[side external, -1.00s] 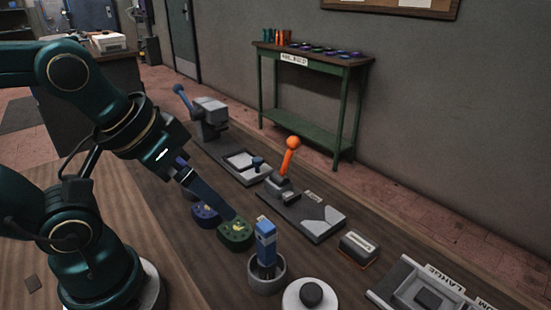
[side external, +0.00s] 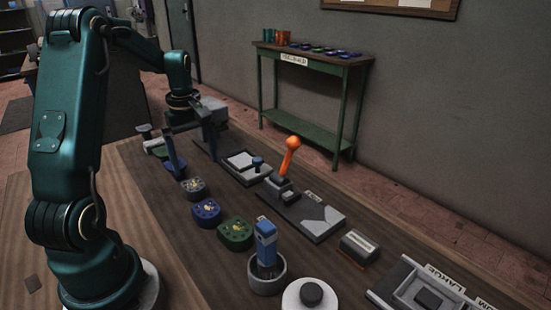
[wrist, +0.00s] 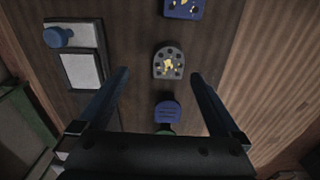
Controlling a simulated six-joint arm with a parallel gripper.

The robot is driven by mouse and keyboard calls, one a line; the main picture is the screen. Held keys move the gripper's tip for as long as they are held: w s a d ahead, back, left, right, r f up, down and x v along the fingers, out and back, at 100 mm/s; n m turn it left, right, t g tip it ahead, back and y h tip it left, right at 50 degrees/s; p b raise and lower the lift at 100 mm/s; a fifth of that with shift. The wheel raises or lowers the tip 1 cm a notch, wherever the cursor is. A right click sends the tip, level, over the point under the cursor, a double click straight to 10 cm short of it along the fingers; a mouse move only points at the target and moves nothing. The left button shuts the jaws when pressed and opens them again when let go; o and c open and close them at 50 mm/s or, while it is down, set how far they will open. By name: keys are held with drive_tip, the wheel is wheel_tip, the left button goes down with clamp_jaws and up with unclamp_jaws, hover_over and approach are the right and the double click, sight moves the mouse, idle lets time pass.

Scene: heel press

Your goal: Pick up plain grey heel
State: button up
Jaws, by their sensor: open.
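A grey heel (side external: 193,188) with dark holes and yellow marks lies on the bench in the side view. It also shows in the wrist view (wrist: 168,62), just beyond and between the fingertips. It is the only grey heel I can make out. My gripper (side external: 197,162) points down, open and empty, above the bench at the far end of the heel row. In the wrist view, my gripper (wrist: 160,75) has its two fingers spread wide to either side of the grey heel, not visibly touching it.
A blue heel (side external: 206,212) and a green heel (side external: 236,234) lie nearer the side camera. A dark blue piece (wrist: 167,113) lies close below the grey heel in the wrist view. A pad tray (side external: 243,165) and an orange-handled press (side external: 289,160) stand to the right.

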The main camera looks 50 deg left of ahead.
sight(193, 184)
drive_tip(key=shift+s+a+f+n, duration=0.3)
drive_tip(key=shift+s+a+f, duration=0.15)
drive_tip(key=shift+s+f, duration=0.3)
drive_tip(key=shift+w+f, duration=0.1)
drive_tip(key=shift+f, duration=2.3)
clamp_jaws()
